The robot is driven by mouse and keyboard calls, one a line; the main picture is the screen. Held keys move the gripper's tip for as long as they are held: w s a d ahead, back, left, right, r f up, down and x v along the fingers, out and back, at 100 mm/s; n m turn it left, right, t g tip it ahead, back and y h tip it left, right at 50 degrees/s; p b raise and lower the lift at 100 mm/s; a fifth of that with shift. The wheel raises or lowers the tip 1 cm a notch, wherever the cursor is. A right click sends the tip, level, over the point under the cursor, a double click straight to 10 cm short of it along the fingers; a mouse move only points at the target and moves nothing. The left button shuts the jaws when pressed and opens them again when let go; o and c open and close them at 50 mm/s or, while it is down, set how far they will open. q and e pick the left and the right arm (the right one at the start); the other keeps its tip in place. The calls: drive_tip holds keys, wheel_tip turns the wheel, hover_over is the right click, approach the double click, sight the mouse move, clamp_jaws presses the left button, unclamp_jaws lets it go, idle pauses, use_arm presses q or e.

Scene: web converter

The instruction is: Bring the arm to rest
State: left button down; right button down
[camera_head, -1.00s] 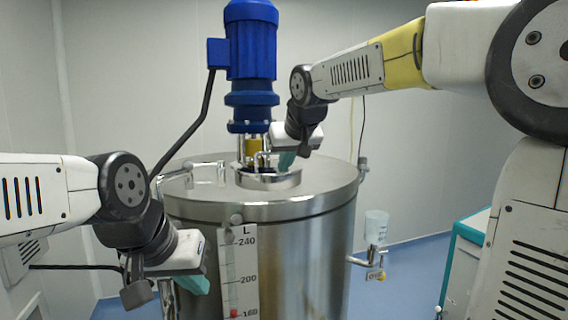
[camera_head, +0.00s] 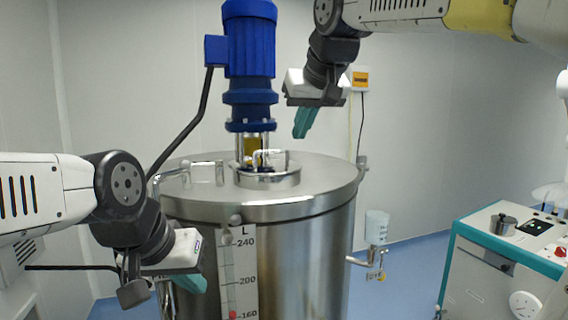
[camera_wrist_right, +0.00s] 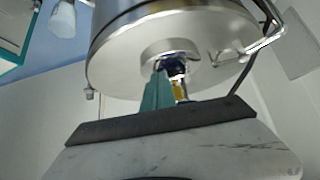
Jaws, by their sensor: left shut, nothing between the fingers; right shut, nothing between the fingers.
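My right gripper (camera_head: 303,122) hangs in the air above the right part of the steel tank's lid, to the right of the blue motor (camera_head: 250,60). Its teal fingers are shut and empty, pointing down. In the right wrist view the shut fingers (camera_wrist_right: 157,92) show in front of the tank lid's central opening. My left gripper (camera_head: 190,284) is low at the left, in front of the tank's left side. Its teal fingers are partly hidden behind its own body, and it holds nothing that I can see.
The steel tank (camera_head: 300,250) fills the middle, with a level scale (camera_head: 240,275) on its front. A valve with a clear cup (camera_head: 377,228) sticks out on its right. A teal-edged cabinet (camera_head: 500,265) stands at the right.

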drive_tip(key=s+d+f+m+g, duration=0.1)
drive_tip(key=s+d+f, duration=0.3)
drive_tip(key=s+f, duration=0.4)
drive_tip(key=s+d+f+m+g, duration=0.1)
drive_tip(key=s+d+f, duration=0.4)
drive_tip(key=f, duration=1.1)
drive_tip(key=s, duration=0.3)
drive_tip(key=shift+s+d+f+m, duration=0.15)
drive_tip(key=shift+s+d+m, duration=0.1)
drive_tip(key=shift+m, duration=0.15)
